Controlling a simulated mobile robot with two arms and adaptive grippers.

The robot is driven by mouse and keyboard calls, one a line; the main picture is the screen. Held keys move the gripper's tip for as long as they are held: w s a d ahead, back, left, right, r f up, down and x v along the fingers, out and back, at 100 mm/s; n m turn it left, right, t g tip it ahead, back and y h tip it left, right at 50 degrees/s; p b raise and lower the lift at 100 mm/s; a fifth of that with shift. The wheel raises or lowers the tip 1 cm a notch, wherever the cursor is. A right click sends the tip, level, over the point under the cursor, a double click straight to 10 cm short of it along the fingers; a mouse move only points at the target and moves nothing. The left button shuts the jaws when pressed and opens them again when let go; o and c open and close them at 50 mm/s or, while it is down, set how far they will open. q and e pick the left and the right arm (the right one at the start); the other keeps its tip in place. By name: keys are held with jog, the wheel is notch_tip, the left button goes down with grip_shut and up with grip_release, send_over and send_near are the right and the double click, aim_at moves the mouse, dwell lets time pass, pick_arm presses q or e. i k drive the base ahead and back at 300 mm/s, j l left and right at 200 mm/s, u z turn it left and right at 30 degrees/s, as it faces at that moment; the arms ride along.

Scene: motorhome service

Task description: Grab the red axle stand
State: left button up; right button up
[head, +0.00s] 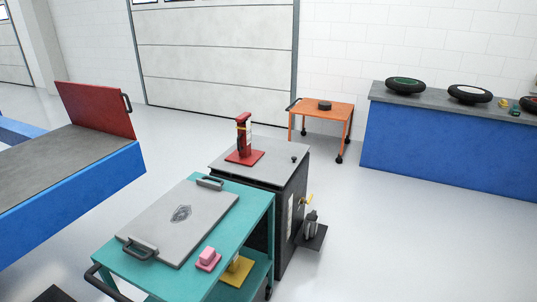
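The red axle stand (244,140) stands upright on the grey top of a dark cabinet (265,162), near the middle of the head view. It has a square red base and a red post with a small yellowish part on it. Neither of my grippers shows in the head view, and nothing is seen touching the stand.
A teal cart (262,203) with a grey handled plate (180,226) and a pink block (208,259) stands in front of the cabinet. A blue bench (85,185) is left. An orange trolley (322,108) and a blue counter (440,145) stand behind.

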aim_at(243, 156)
jog(key=i+l+u, duration=0.15)
jog(key=i+u, duration=0.25)
jog(key=i, duration=0.15)
jog(key=i+l+u, duration=0.2)
jog(key=u, duration=0.25)
jog(key=i+l+u, duration=0.1)
jog(key=l+u, duration=0.35)
jog(key=i+l+u, duration=0.1)
jog(key=l+u, duration=0.15)
jog(key=u, duration=0.2)
